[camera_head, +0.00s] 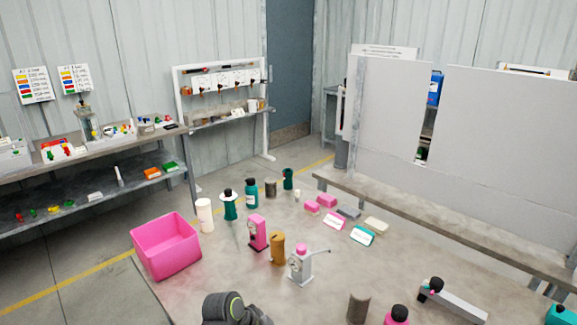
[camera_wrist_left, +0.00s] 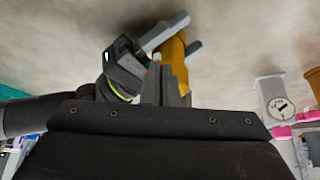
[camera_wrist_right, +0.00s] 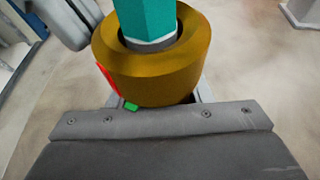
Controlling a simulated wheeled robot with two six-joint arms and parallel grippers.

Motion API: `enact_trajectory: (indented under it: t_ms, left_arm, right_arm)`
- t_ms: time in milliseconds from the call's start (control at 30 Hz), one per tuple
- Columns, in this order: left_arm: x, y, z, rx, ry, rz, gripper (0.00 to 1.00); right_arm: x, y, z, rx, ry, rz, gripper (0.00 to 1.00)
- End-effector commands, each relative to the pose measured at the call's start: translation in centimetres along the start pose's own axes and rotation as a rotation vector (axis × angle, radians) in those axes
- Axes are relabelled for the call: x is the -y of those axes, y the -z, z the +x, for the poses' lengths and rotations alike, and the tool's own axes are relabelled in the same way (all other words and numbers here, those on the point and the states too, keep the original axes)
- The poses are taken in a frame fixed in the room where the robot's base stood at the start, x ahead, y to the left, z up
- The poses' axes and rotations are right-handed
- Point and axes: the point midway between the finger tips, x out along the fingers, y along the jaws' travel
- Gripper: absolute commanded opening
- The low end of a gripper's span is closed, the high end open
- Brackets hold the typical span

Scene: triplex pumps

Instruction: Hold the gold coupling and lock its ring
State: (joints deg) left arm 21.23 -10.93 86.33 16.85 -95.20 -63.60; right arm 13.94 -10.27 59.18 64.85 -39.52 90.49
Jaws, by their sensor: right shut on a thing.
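In the right wrist view a gold coupling ring (camera_wrist_right: 160,62) surrounds a teal six-sided shaft (camera_wrist_right: 146,20), with a dark gap between them. A red mark and a green mark (camera_wrist_right: 130,106) show on its lower left side. My right gripper (camera_wrist_right: 198,92) is shut on the gold coupling; its fingers are mostly hidden behind it. In the left wrist view a gold part (camera_wrist_left: 173,52) shows between grey finger-like pieces, beside a dark arm part. My left gripper (camera_wrist_left: 167,84) has its grey fingers close to this gold part; whether they touch it is unclear.
A gold body (camera_head: 277,248) stands on the table between a pink device (camera_head: 257,233) and a white device (camera_head: 301,264). A pink bin (camera_head: 166,246) is at the left. Bottles and small blocks stand behind. A grey panel (camera_head: 510,130) rises at the back right.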

Motion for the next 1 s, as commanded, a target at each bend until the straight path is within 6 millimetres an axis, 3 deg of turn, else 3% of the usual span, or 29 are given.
enact_trajectory:
  t_ms: [667,1000]
  left_arm:
    - [-0.3,-0.5,-0.4,-0.005,0.000,0.001,0.00]
    - [-0.2,1.2,-3.5,-0.004,0.002,0.003,0.00]
  right_arm:
    - [-0.1,0.0,0.1,0.001,-0.002,0.000,0.12]
    - [-0.1,0.0,0.0,0.000,-0.001,0.000,0.12]
